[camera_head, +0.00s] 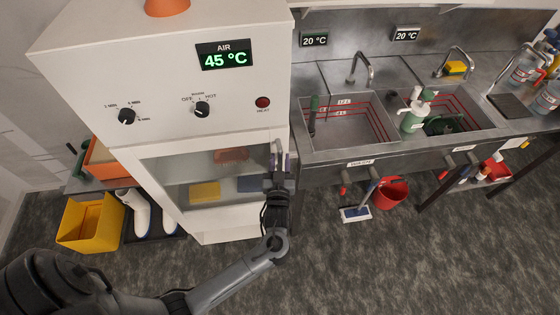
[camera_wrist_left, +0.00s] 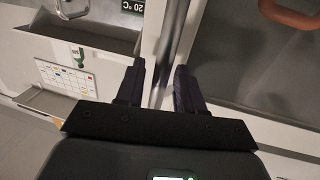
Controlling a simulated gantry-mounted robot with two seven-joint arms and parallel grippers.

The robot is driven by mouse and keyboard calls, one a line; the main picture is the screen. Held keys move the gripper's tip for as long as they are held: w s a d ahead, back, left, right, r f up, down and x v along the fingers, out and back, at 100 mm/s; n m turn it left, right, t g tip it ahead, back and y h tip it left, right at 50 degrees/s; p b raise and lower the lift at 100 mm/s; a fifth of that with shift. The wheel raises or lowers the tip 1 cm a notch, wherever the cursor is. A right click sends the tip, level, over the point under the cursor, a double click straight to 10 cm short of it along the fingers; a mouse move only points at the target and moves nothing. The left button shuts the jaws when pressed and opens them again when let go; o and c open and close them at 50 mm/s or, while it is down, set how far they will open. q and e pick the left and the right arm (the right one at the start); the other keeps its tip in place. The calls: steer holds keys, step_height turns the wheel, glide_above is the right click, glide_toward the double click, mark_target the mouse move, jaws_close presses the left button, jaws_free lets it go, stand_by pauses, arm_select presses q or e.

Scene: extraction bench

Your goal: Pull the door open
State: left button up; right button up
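The door (camera_head: 180,212) is the pale framed glass front of the white heated cabinet (camera_head: 170,75), and it looks closed. Its upright metal handle (camera_head: 277,148) is at the door's right edge and also shows in the left wrist view (camera_wrist_left: 172,30). My left gripper (camera_head: 278,160) is at this handle. In the left wrist view its two dark fingers (camera_wrist_left: 160,80) stand apart, one on each side of the bar. I see no clear contact, and the palm hides the lower part of the bar. My right gripper is not in view.
A steel sink bench (camera_head: 330,160) stands close to the right of the cabinet. A red bucket (camera_head: 391,192) and a brush (camera_head: 356,213) are on the floor below it. A yellow crate (camera_head: 88,222) and white boots (camera_head: 138,212) stand left. The floor before the door is clear apart from my arm.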

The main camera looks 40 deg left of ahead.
arm_select(q)
jaws_close()
steer(key=shift+d, duration=0.1)
stand_by(0.3)
